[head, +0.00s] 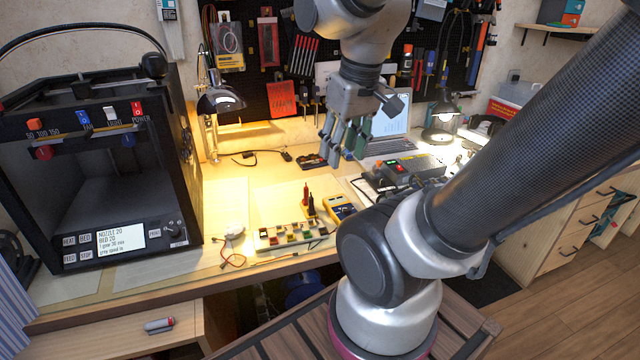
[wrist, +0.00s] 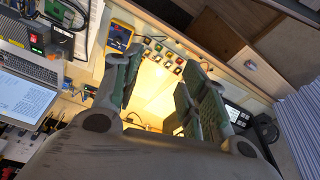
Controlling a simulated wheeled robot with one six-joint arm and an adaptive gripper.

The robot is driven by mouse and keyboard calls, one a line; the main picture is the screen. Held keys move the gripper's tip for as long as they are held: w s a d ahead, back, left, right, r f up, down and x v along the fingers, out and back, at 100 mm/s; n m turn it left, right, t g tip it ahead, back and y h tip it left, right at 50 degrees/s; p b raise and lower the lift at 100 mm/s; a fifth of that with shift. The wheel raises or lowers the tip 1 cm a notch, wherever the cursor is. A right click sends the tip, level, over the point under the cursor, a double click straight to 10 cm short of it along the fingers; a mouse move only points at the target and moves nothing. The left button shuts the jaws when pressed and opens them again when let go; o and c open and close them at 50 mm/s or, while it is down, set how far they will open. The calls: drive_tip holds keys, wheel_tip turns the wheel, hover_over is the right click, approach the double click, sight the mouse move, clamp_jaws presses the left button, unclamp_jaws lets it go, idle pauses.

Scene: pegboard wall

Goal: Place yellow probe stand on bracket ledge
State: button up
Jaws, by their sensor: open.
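The small yellow probe stand (head: 312,208) is on the workbench in the head view, with a red and a black probe upright in it. It is just left of the yellow multimeter (head: 340,207). My gripper (head: 345,145) is above the bench, behind and above the stand, pointing down, fingers apart and apparently empty. In the wrist view its fingers (wrist: 160,85) are spread over lit bench top; I cannot pick out the stand there. A wooden shelf on black brackets (head: 575,28) is on the wall at upper right; I cannot tell whether it is the bracket ledge.
A 3D printer (head: 100,160) fills the left. A button strip (head: 290,236) lies at the bench's front edge with loose wires. A laptop (head: 390,125), a power supply (head: 412,170) and lamps stand around. The pegboard (head: 335,50) is behind. Bench left of the gripper is fairly clear.

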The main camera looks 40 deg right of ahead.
drive_tip(key=w+d+f+m+g, duration=0.1)
drive_tip(key=w+d+f+g, duration=0.25)
drive_tip(key=w+f, duration=0.5)
drive_tip(key=m, duration=0.2)
hover_over(310, 207)
drive_tip(key=w+d, duration=0.2)
drive_tip(key=shift+t, duration=0.35)
drive_tip(key=f, duration=1.4)
drive_tip(key=shift+s+a, duration=0.2)
drive_tip(key=shift+w+f, duration=0.15)
drive_tip(key=shift+f, duration=0.1)
drive_tip(key=f, duration=0.7)
drive_tip(key=shift+a, duration=0.2)
clamp_jaws()
